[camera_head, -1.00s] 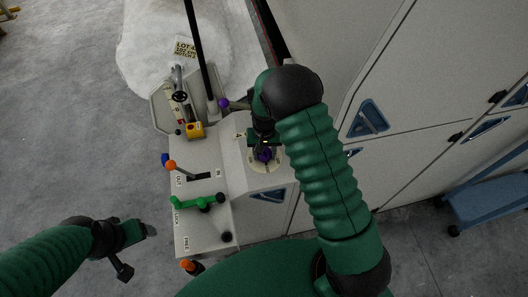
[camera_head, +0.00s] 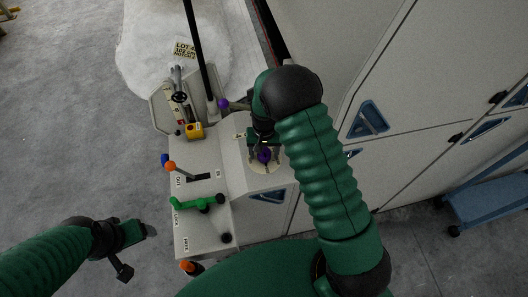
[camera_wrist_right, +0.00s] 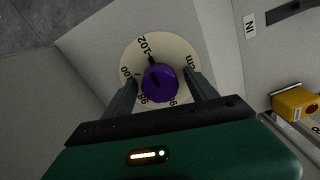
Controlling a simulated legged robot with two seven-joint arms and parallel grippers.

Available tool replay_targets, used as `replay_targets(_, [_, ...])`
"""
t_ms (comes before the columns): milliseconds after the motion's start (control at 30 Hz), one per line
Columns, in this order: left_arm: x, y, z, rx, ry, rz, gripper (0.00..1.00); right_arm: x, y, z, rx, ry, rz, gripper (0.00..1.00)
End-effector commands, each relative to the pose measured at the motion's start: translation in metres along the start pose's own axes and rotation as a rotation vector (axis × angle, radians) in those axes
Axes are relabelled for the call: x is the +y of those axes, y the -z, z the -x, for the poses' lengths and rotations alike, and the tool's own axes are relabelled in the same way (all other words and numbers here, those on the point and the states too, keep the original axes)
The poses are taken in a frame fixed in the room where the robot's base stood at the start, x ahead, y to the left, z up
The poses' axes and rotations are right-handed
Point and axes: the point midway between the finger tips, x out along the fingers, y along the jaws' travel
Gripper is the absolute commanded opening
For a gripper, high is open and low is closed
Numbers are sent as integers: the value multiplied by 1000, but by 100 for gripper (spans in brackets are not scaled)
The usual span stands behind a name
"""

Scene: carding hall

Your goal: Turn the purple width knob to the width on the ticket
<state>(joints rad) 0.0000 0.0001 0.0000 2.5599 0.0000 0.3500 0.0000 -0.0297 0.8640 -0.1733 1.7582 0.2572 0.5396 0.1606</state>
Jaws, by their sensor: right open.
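The purple width knob (camera_head: 265,156) sits on a pale round dial (camera_head: 262,168) on the machine's light grey console. In the right wrist view, the purple knob (camera_wrist_right: 160,84) is in the middle of the numbered dial (camera_wrist_right: 186,46). A black pointer by the knob points toward the 102 mark. My right gripper (camera_wrist_right: 161,74) is open, with one finger on each side of the knob; it also shows in the head view (camera_head: 265,147). The ticket (camera_head: 185,49) lies at the back and seems to read 102 cm. My left gripper (camera_head: 142,231) is apart from the console, its jaws unclear.
An orange-knobbed lever (camera_head: 170,166) and a green lever (camera_head: 190,203) stand on the console left of the dial. A purple-ended lever (camera_head: 224,103) and a yellow box (camera_head: 195,130) with a red button are behind. A blue step (camera_head: 490,205) stands at right.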

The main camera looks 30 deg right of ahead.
Motion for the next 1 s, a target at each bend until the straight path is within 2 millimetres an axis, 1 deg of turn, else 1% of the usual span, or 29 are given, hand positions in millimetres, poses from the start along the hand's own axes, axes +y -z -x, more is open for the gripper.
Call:
replay_targets(133, [0,0,-2,0,0,0,75,0,1,7,2,1,1,66])
replay_targets(233, [0,-1,-5,0,0,0,75,-1,1,24,4,2,2,66])
replay_targets(367, [0,-2,-10,0,0,0,75,-1,2,60,6,3,1,66])
replay_targets(500, [0,-4,-15,0,0,0,75,-1,2,103,6,4,2,66])
replay_targets(600, [0,-4,-17,0,0,0,75,-1,3,129,4,3,1,66])
replay_targets(700, [0,-4,-19,0,0,0,75,-1,3,150,3,2,1,66])
replay_targets(833, [0,-5,-19,0,0,0,75,0,3,164,-1,0,-1,66])
replay_targets(1000, [0,-4,-19,0,0,0,75,0,2,167,-2,-1,-1,66])
